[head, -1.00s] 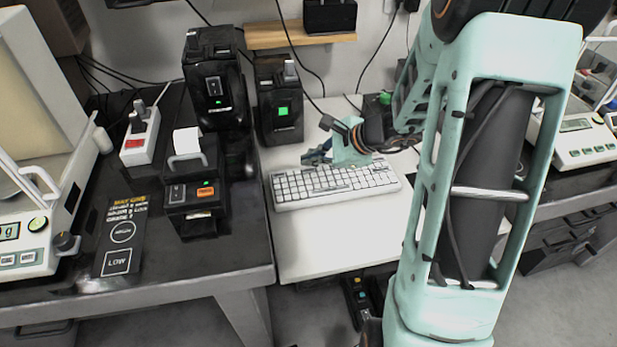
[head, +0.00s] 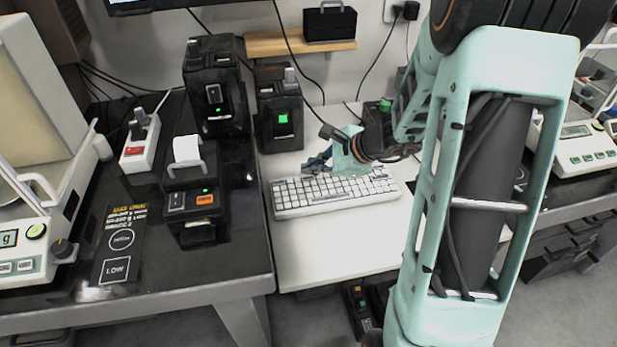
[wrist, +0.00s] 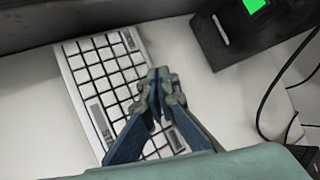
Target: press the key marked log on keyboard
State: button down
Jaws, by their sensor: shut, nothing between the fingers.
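The white keyboard (head: 330,194) lies on the white table, and its near rows are clear in the head view. In the wrist view the keyboard (wrist: 88,62) runs from upper left to lower middle, partly hidden behind the fingers. My gripper (wrist: 157,80) is shut and empty, with its tips over the keys. In the head view my gripper (head: 318,160) is above the keyboard's far edge. I cannot tell whether the tips touch a key. Key markings are too small to read, so I cannot pick out the log key.
A black device with a green screen (head: 282,118) stands behind the keyboard. A black printer (head: 192,200) and a dark sign (head: 120,240) are on the dark table to the left. The white table's front part (head: 335,250) is clear. Cables hang at the wall behind.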

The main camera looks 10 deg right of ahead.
aim_at(310, 180)
jog(key=shift+f, duration=0.1)
dwell(0.4)
jog(key=shift+f+b, duration=0.35)
jog(key=shift+b, duration=0.3)
jog(key=shift+f+b, duration=0.35)
jog(key=shift+b, duration=0.1)
dwell(0.4)
jog(key=shift+r, duration=0.1)
jog(key=shift+r+p, duration=0.55)
jog(key=shift+r, duration=0.15)
jog(key=shift+r, duration=0.1)
notch_tip(310, 180, up, 5)
jog(key=p, duration=0.4)
dwell(0.9)
